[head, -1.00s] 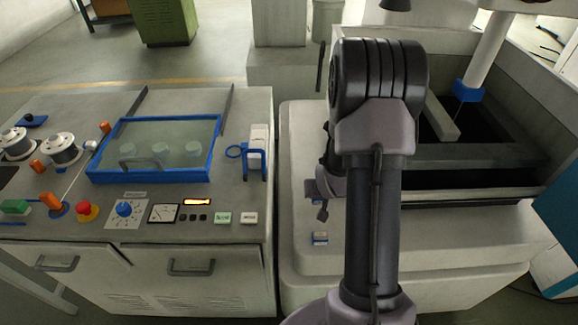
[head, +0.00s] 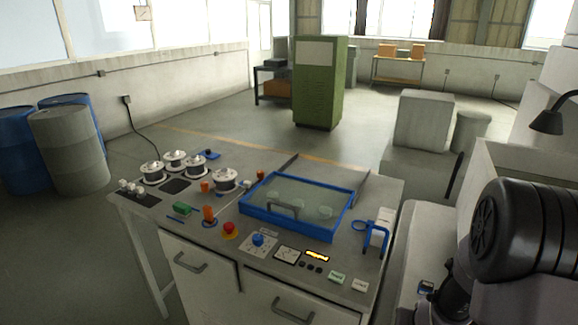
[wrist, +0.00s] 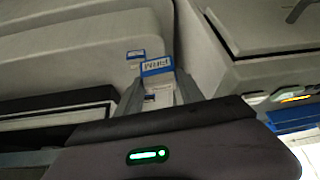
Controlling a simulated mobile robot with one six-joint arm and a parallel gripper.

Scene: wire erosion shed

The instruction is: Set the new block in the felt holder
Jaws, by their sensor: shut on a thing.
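In the wrist view my gripper (wrist: 160,92) is shut on a small white block with a blue lettered end (wrist: 157,68). The block sticks out beyond the fingertips, over the pale machine ledge.
The console has a blue-framed lidded tray (head: 342,216), a red button (head: 229,228) and several wire spools (head: 224,180). A small blue-and-white piece (wrist: 136,55) is on the ledge. A gap separates console and machine.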

